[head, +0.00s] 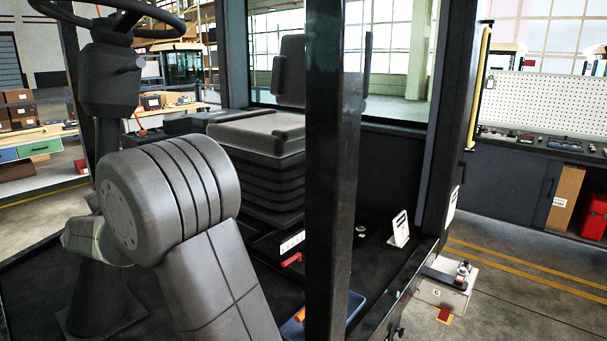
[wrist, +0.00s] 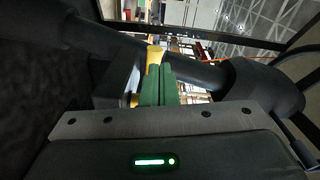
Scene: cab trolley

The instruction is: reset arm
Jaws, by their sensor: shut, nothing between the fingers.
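My gripper (wrist: 160,75) shows in the wrist view as green fingers pressed together, with yellow at the far end of one side. The fingers are shut and nothing shows between them. They point toward a dark bar with a thick round part (wrist: 260,88) at the right; I cannot tell whether they touch it. In the head view my grey arm rises in front of the cab, and its bulky joint hides part of the floor and the steering column (head: 107,85). The fingers cannot be made out in the head view.
The steering wheel (head: 120,15) is at upper left. The seat (head: 258,132) stands behind my arm. A dark upright post (head: 333,170) crosses the middle. On the cab floor are a red handle (head: 291,259), a white bracket (head: 399,229) and a blue tray (head: 354,306).

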